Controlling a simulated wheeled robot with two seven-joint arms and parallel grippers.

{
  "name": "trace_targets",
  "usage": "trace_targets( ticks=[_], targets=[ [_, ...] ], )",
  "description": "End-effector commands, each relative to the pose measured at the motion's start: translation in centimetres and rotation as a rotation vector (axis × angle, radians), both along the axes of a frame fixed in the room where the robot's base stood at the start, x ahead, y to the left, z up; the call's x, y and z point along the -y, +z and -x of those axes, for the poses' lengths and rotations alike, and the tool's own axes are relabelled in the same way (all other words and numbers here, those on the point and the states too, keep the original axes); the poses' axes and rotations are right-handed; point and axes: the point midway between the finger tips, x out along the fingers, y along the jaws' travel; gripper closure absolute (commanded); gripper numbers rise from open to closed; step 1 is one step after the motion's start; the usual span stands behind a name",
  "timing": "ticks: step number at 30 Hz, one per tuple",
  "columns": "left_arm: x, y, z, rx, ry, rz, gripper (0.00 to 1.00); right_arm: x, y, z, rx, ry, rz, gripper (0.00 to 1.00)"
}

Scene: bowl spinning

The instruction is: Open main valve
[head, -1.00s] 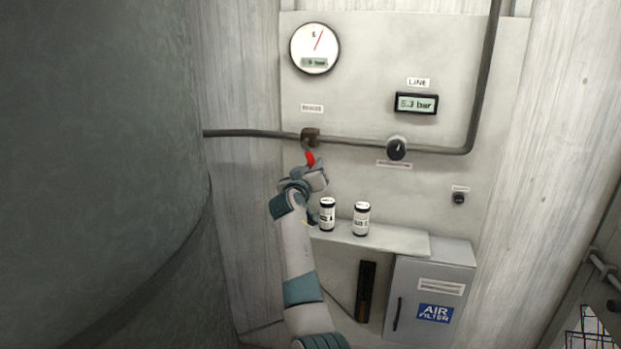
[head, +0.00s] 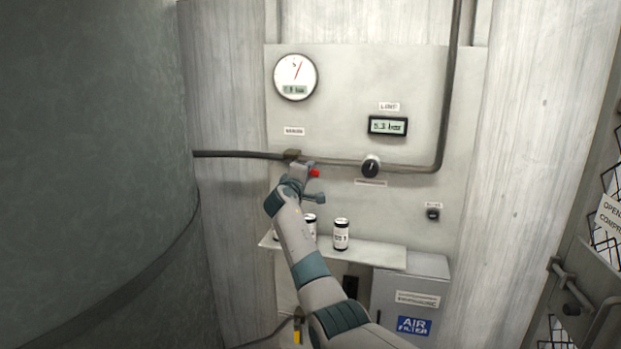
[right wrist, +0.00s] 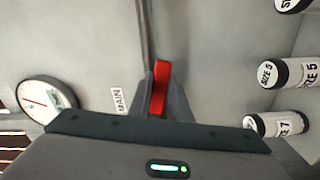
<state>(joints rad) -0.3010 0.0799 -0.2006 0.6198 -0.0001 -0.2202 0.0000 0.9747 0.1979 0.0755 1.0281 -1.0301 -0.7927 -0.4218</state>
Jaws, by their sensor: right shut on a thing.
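The main valve (head: 292,154) sits on the dark pipe on the wall panel, below the round gauge. Its red handle (head: 314,173) shows to the right of and a little below the valve body. My right gripper (head: 308,183) is at the handle. In the right wrist view the red handle (right wrist: 160,82) stands between the two fingers of the gripper (right wrist: 164,98), which are shut on it. The label MAIN (right wrist: 118,99) is beside it. The gripper partly hides the handle in the head view. My left gripper is not in view.
A round gauge (head: 295,77), a LINE display (head: 387,126) reading about 5.3 bar and a black knob (head: 371,166) are on the panel. White cans (head: 341,235) stand on a shelf (head: 375,254) below, beside an air filter cabinet (head: 414,275). A large grey tank (head: 90,170) fills the left.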

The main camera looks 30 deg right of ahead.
Motion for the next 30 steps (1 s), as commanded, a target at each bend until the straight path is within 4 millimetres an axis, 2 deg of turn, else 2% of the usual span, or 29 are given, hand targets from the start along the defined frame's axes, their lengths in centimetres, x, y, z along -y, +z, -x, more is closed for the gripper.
trace_targets(
  ticks=[1,9,27,28,30],
  targets=[
    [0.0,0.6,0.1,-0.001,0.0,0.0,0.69,0.1,0.7,-0.1,-0.027,-0.001,0.025,1.0],
    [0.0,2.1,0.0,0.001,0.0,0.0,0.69,0.2,1.7,-0.3,-0.143,-0.001,0.124,1.0],
    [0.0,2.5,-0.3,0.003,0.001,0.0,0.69,0.1,1.9,-0.4,-0.184,-0.002,0.16,1.0],
    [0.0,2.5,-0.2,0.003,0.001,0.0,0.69,0.1,1.9,-0.4,-0.184,-0.002,0.16,0.78],
    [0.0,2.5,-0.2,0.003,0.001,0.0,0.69,0.1,1.9,-0.4,-0.184,-0.001,0.161,0.64]
  ],
)
